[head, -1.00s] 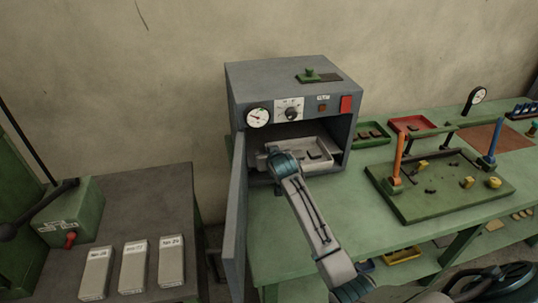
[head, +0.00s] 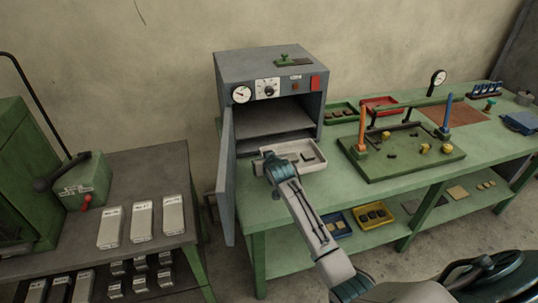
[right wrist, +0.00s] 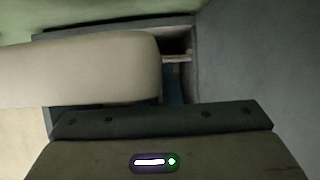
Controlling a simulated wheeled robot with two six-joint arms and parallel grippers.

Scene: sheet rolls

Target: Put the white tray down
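The white tray (head: 319,163) is just outside the grey oven's open front, low over the green bench. I cannot tell whether its underside touches the bench. Small dark pieces lie in it. My right gripper (head: 269,163) is at the tray's left end and appears shut on it; the wrist hides the fingertips in the head view. In the right wrist view a pale rounded shape fills the left side, and the fingers and tray cannot be made out. My left gripper is not in view.
The oven (head: 262,65) stands open, its chamber empty, its door (head: 226,180) swung out left of my arm. A green fixture (head: 400,165) with orange and blue posts stands right of the tray. Bare green bench (head: 335,195) lies in front of it.

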